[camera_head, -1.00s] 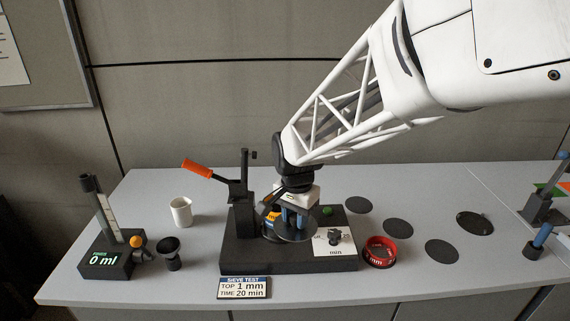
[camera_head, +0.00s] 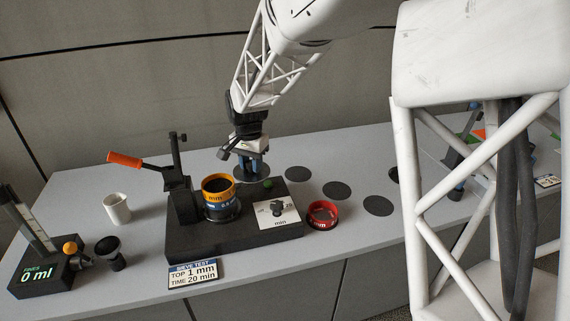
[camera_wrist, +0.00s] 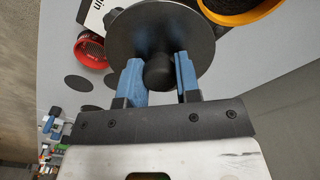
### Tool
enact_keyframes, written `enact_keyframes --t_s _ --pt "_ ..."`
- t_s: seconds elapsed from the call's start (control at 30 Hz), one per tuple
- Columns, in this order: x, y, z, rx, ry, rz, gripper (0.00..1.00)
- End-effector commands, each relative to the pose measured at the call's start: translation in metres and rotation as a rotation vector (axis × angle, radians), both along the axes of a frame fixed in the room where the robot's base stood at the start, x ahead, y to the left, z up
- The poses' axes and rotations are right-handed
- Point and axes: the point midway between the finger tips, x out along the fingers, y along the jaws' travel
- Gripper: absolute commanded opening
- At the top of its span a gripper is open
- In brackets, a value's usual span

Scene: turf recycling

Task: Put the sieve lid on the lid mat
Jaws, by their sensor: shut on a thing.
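The sieve lid is a dark grey disc (camera_head: 226,182) with a black knob, held level behind the shaker base. In the wrist view the lid (camera_wrist: 125,42) fills the top middle. My gripper (camera_head: 253,170) is shut on its knob, with a blue finger on each side; it also shows in the wrist view (camera_wrist: 160,78). Several dark round mats (camera_head: 337,190) lie flat on the table to the right of the gripper; the nearest mat (camera_head: 297,174) is close by. I cannot tell which is the lid mat.
The black shaker base (camera_head: 215,240) carries a sieve stack with a yellow top ring (camera_head: 217,184) and an orange-handled clamp (camera_head: 125,159). A red sieve (camera_head: 322,214) stands at its right. A white cup (camera_head: 117,208) is at left. My own arm hides part of the right side.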

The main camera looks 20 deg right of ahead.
Motion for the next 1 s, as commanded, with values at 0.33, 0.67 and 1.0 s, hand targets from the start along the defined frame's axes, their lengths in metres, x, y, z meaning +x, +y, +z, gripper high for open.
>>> enact_keyframes --t_s 0.33,0.67,1.0 --pt "0.069 -0.052 -0.020 0.000 0.001 -0.030 0.01" --pt "0.127 -0.108 -0.045 0.000 0.001 -0.057 0.01" --pt "0.178 -0.173 -0.075 0.000 0.001 -0.082 0.01"
